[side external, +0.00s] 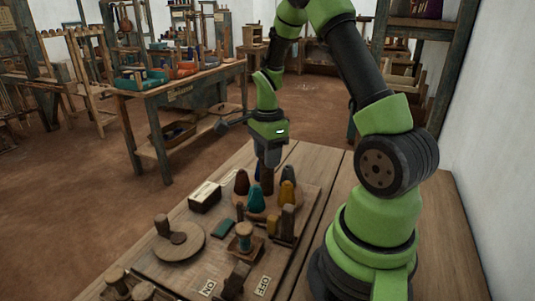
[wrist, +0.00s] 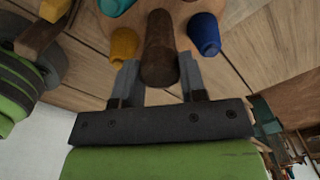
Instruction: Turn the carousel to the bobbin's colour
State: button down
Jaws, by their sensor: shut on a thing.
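The carousel (side external: 262,212) is a round wooden plate bearing coloured cones and an upright brown post (wrist: 158,45). My gripper (wrist: 158,74) is shut on this post, one finger on each side; it points down over the carousel in the side view (side external: 268,164). A dark red-brown cone (side external: 242,182) is on the left, a teal cone (side external: 256,198) in front, a yellow cone (side external: 286,195) and a blue cone (wrist: 204,34) on the right. A yellow cone (wrist: 124,44) also shows in the wrist view. A teal-wound bobbin (side external: 244,231) stands upright on a small wooden block in front.
A round wooden disc (side external: 180,243) with a knob lies left of the bobbin. A dark box (side external: 205,196) with a pale label is behind it. A dark lever block (side external: 236,279) stands between ON and OFF labels near the front. Dark upright pieces (side external: 287,222) stand right of the carousel.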

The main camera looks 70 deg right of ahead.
jog(key=c, duration=0.7)
grip_release()
jog(key=shift+r, duration=0.1)
notch_tip(320, 180, up, 10)
jog(key=shift+f, duration=0.1)
jog(key=s+a+r+n+t, duration=0.2)
jog(key=s+a+r+n, duration=0.1)
jog(key=a+n, duration=0.3)
jog(key=s+a+r+n+t+y, duration=0.1)
jog(key=s+a+r+n+t, duration=0.1)
jog(key=a+n, duration=0.5)
jog(key=s+a+r+n+t+y, duration=0.1)
jog(key=s+a+r+n+t, duration=0.2)
jog(key=n, duration=0.5)
jog(key=shift+s+a+r, duration=0.25)
jog(key=shift+s+a, duration=0.1)
jog(key=shift+a, duration=0.2)
jog(key=shift+s+a+r, duration=0.3)
jog(key=shift+s+a, duration=0.05)
jog(key=shift+a, duration=0.25)
jog(key=shift+s+a+r, duration=0.25)
jog(key=shift+s+a, duration=0.1)
jog(key=shift+a, duration=0.2)
